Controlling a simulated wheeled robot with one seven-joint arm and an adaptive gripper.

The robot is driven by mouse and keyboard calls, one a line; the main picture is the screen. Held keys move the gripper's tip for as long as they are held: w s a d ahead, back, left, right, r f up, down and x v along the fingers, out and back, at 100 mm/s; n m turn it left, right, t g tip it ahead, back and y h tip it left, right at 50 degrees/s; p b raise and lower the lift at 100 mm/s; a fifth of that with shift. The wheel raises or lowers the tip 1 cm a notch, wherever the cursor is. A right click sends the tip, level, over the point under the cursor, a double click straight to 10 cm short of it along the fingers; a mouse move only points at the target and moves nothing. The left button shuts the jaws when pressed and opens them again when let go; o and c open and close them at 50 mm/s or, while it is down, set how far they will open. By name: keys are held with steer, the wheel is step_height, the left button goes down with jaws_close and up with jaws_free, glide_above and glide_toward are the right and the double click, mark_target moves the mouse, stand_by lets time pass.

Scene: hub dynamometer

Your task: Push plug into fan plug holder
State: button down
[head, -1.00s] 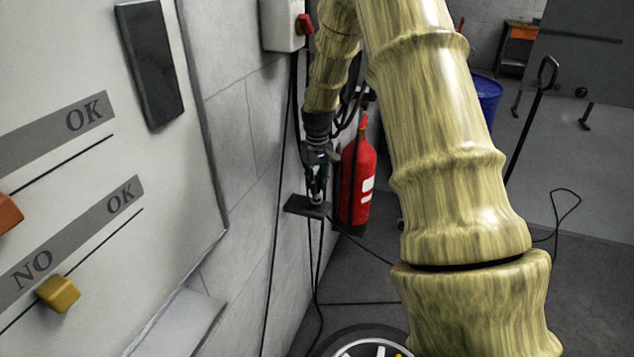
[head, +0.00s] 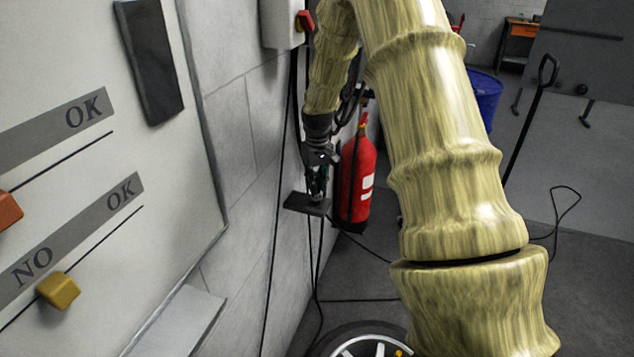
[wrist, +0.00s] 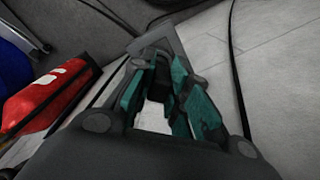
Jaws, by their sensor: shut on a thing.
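The fan plug holder (head: 306,205) is a small dark shelf on the wall, left of the fire extinguisher in the head view. It also shows in the wrist view as a grey edge (wrist: 166,36) beyond the fingertips. My gripper (head: 317,190) points down at the holder, its tips right at or just above it. In the wrist view its teal-padded fingers (wrist: 163,92) are closed around a dark plug (wrist: 162,75). The plug is mostly hidden by the fingers. I cannot tell how deep it sits in the holder.
A red fire extinguisher (head: 357,178) stands close to the right of the holder. Black cables (head: 318,265) hang below it along the wall. A switch box (head: 283,24) is above. A wheel (head: 366,343) lies at the bottom. A white board (head: 165,180) is at left.

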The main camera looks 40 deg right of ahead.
steer(key=shift+f, duration=0.7)
stand_by(0.3)
steer(key=c, duration=1.3)
jaws_free()
step_height(320, 180, up, 12)
steer(key=shift+r, duration=0.1)
steer(key=shift+d, duration=0.1)
